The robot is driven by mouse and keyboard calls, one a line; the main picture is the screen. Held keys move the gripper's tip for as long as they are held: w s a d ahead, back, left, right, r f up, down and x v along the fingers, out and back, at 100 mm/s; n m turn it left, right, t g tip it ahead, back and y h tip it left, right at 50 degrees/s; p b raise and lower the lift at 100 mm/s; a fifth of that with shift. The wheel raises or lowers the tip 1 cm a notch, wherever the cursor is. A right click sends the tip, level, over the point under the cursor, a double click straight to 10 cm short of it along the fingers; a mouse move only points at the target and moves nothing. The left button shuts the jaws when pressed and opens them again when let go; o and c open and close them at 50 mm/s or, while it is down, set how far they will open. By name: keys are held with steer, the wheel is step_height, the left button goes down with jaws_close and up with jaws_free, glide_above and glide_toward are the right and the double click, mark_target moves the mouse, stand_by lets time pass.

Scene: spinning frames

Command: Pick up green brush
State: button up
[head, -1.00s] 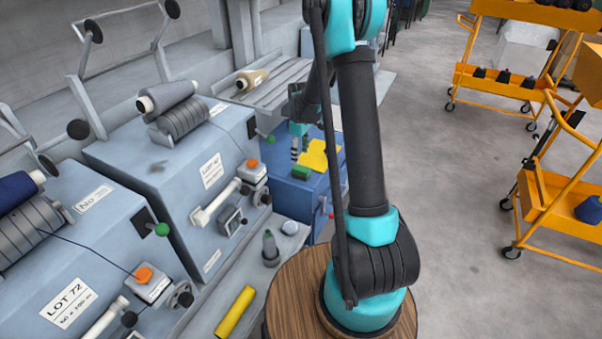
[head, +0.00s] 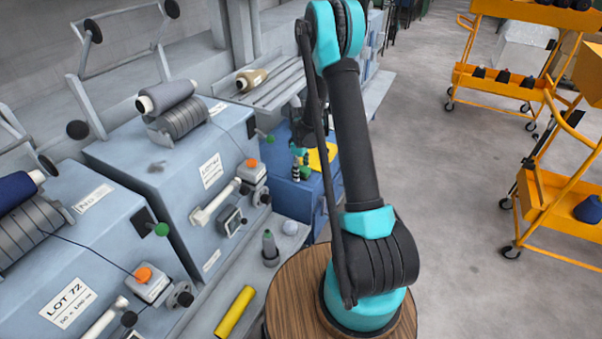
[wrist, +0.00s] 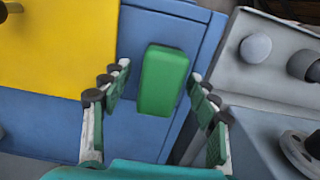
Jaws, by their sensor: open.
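The green brush (wrist: 163,80) shows in the wrist view as a plain green block with rounded corners. It lies on the blue surface (wrist: 160,22), and its bristles cannot be made out. My gripper (wrist: 158,88) is open, with one finger to the left and one to the right of the brush. Whether the fingertips are level with the brush or still above it I cannot tell. In the head view my gripper (head: 300,163) is small, over the blue box, and a bit of the green brush (head: 305,173) shows beside it.
A yellow sheet (wrist: 55,45) lies left of the brush in the wrist view. A grey ledge with a pale ball (wrist: 255,47) is on the right. In the head view, grey-blue machines (head: 180,170) stand at left and orange carts (head: 560,200) at right, with clear floor between.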

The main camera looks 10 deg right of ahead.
mark_target(301, 167)
steer(key=c, duration=1.3)
steer(key=shift+o, duration=0.2)
steer(key=shift+r, duration=0.1)
step_height(301, 167, up, 20)
